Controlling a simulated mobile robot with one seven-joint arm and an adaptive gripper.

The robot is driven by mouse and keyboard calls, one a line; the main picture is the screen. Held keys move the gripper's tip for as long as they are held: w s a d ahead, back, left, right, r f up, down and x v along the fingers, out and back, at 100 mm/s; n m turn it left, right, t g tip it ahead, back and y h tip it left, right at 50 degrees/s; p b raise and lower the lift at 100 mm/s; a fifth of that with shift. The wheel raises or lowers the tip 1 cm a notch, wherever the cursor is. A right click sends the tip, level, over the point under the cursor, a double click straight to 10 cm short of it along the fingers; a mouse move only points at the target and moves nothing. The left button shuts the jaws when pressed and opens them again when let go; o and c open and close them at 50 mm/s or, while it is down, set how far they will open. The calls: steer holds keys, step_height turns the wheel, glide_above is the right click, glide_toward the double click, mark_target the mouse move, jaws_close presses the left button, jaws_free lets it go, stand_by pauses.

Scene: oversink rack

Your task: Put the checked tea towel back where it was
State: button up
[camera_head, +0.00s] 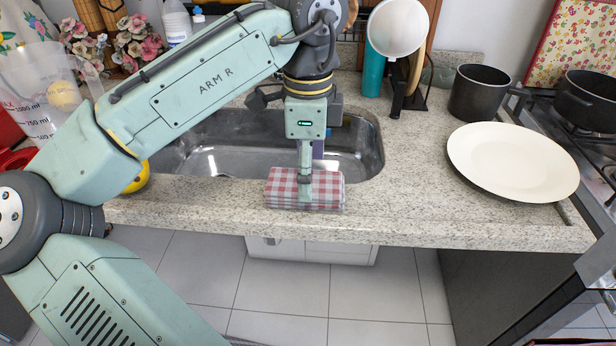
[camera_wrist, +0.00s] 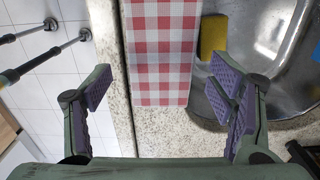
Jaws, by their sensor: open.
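The red-and-white checked tea towel (camera_head: 329,187) lies folded flat on the narrow counter strip between the sink and the front edge. It also shows in the wrist view (camera_wrist: 162,45), close along the counter's front edge. In the wrist view my gripper (camera_wrist: 163,90) is open, with one finger on either side of the towel's line. The fingers are apart from each other and hold nothing. Whether they are at towel height is hard to tell.
The steel sink (camera_head: 215,162) lies behind the towel. A yellow sponge (camera_wrist: 212,37) is beside the towel on the sink side. A cream plate (camera_head: 512,162) and a dark pot (camera_head: 480,92) stand to the right. A measuring jug (camera_head: 40,95) stands left. Counter right of the towel is clear.

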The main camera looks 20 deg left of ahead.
step_height(320, 180, up, 10)
steer(key=shift+f, duration=0.15)
stand_by(0.3)
